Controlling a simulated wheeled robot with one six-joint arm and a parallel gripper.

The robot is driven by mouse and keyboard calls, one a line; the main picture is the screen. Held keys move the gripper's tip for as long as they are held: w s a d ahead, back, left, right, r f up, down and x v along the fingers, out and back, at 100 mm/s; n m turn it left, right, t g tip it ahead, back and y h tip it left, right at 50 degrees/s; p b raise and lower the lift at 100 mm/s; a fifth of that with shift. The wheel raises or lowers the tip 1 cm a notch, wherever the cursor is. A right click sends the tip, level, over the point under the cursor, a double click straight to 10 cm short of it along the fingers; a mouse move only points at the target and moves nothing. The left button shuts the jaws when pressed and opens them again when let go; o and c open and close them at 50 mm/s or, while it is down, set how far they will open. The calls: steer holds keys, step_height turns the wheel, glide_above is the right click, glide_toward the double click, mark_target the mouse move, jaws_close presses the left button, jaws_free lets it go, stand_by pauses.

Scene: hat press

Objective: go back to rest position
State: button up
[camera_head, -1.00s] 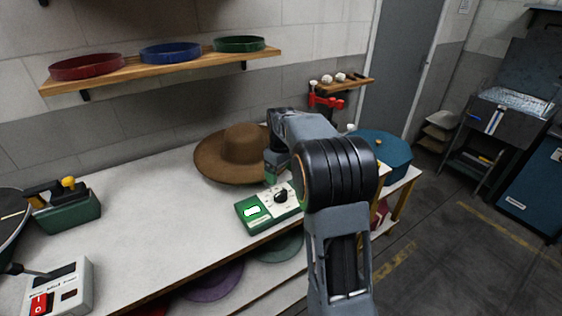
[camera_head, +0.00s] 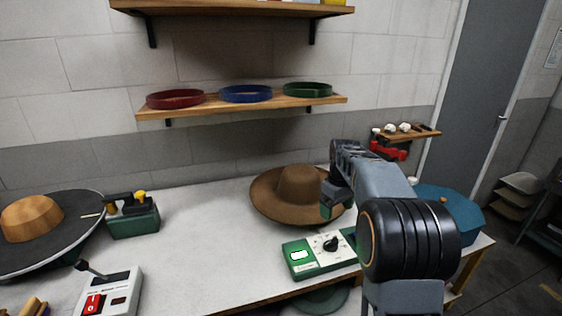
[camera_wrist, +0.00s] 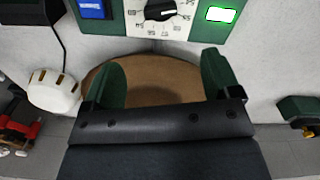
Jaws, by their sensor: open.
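My arm reaches over the right part of the table in the head view. My gripper (camera_wrist: 162,78) shows in the wrist view with its two green fingers spread apart and nothing between them. In the head view the gripper (camera_head: 326,205) is partly hidden behind my arm, in front of the brown hat's right side. The brown hat (camera_head: 297,185) lies brim down on the table; its brim also shows behind the fingers in the wrist view. A green control box (camera_head: 305,258) with a black dial and lit display stands in front of the hat.
A wooden shelf (camera_head: 225,107) holds red, blue and green bands. A black round plate with a tan hat form (camera_head: 32,218), a green box (camera_head: 134,222) and a red-switch box (camera_head: 112,298) stand left. A blue lidded pot (camera_head: 455,215) stands right. The table's middle left is clear.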

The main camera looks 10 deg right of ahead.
steer(key=s+a+f+m+t, duration=0.1)
steer(key=s+a+m+t, duration=0.1)
steer(key=s+a, duration=0.4)
steer(key=s+a+f+m+t, duration=0.1)
steer(key=s+a, duration=0.4)
steer(key=s, duration=1.1)
steer(key=shift+a+f+m+t, duration=0.4)
steer(key=shift+m, duration=0.2)
